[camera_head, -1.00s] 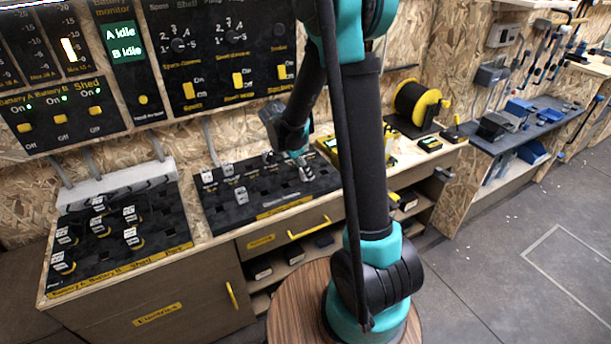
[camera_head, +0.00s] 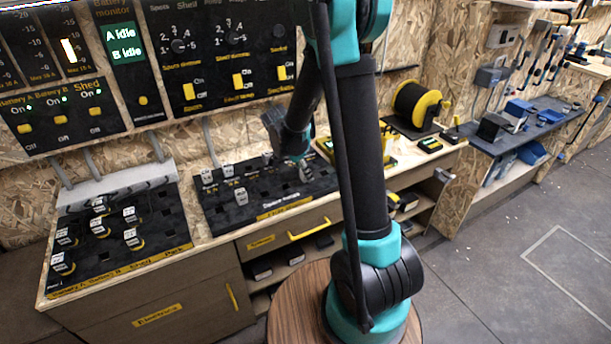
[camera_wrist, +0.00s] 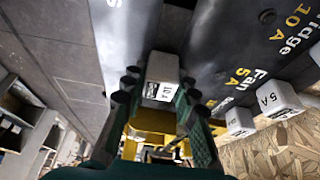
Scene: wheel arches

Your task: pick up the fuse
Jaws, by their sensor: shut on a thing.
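A pale grey fuse (camera_wrist: 163,68) with a white printed label sits between my fingertips in the wrist view. The label seems to read 10 A. My gripper (camera_wrist: 160,90) is shut on it, with one dark finger on each side. In the head view my gripper (camera_head: 304,166) is over the right part of the black fuse board (camera_head: 215,213). The held fuse is small there and partly hidden by the gripper. I cannot tell whether it is clear of its socket.
Other fuses stand on the board, one (camera_head: 241,196) in front and one (camera_wrist: 272,97) marked 5 A beside my gripper. A second black board (camera_head: 90,268) with several fuses is at the left. A cable reel (camera_head: 415,103) stands farther right. Open floor lies at the right.

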